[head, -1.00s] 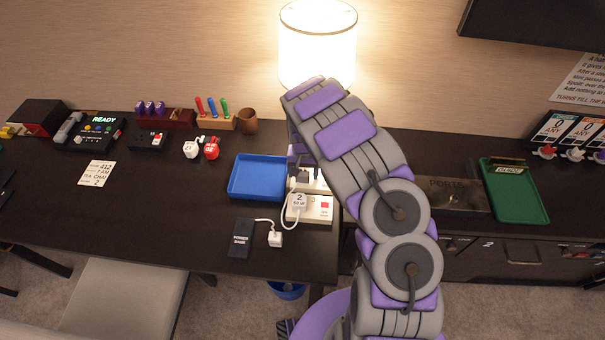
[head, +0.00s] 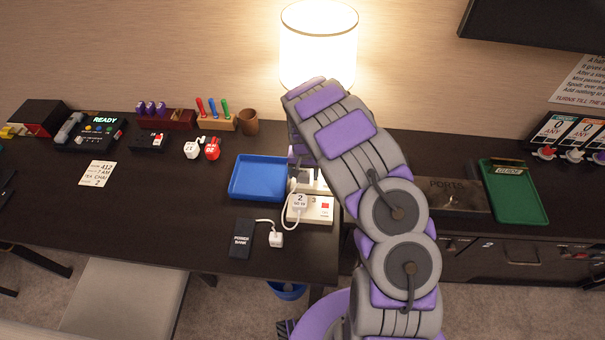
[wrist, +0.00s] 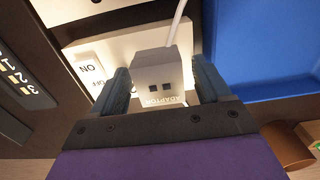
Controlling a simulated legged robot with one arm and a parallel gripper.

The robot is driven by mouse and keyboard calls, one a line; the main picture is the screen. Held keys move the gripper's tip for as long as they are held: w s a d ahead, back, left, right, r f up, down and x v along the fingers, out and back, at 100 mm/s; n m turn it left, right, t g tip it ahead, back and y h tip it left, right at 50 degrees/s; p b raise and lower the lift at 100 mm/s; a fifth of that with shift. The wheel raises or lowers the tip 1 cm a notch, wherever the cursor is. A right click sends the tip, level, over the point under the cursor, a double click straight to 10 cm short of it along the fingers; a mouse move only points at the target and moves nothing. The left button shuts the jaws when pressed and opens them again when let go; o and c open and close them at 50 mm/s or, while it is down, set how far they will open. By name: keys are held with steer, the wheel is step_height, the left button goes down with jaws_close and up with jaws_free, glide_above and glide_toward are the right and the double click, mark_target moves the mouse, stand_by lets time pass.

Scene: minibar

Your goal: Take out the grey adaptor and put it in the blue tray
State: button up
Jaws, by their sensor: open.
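The grey adaptor (wrist: 160,75) is a boxy plug with two dark slots and an "ADAPTOR" label. It sits at the white power strip (wrist: 115,50), with a white cable above it in the wrist view. My gripper (wrist: 161,85) is open, one finger on each side of the adaptor. I cannot tell whether the fingers touch it. The blue tray (wrist: 270,60) is just to the right in the wrist view; in the head view it also shows (head: 258,196), empty, left of the strip (head: 319,212). My arm hides most of the gripper and adaptor there.
A white plug marked 2 (head: 299,201) with a cable is at the strip. A power bank (head: 243,239) and white plug (head: 276,240) lie in front of the tray. A lit lamp (head: 318,45) stands behind.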

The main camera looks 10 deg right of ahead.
mark_target(304, 171)
steer(key=shift+c, duration=0.2)
stand_by(0.5)
steer(key=c, duration=1.3)
steer(key=shift+r+p, duration=1.15)
steer(key=shift+r, duration=1.85)
